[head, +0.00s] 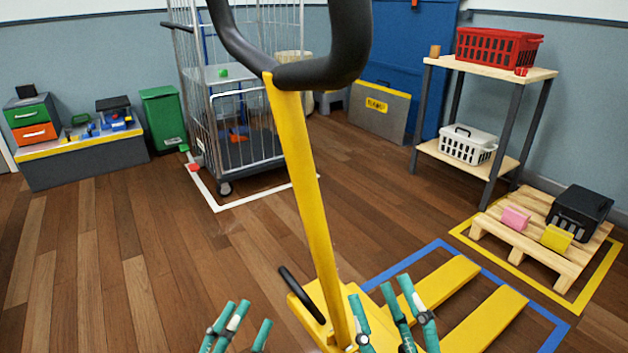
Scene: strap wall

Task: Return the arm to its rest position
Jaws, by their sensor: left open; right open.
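My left gripper (247,325) shows at the bottom edge, left of the pallet jack's base. Its teal fingers are spread and hold nothing. My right gripper (388,305) is at the bottom centre, in front of the yellow pallet jack (305,190). Its teal fingers are apart and empty. In the picture it overlaps the foot of the jack's mast and part of a fork; I cannot tell whether it touches them. Both arms behind the grippers are out of view below.
The jack's black handle (320,72) rises close in front. A wire cage cart (240,130) stands behind. A wooden pallet (490,232) and a shelf (500,68) with red (490,48) and white baskets (465,145) stand right. The left floor (110,250) is clear.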

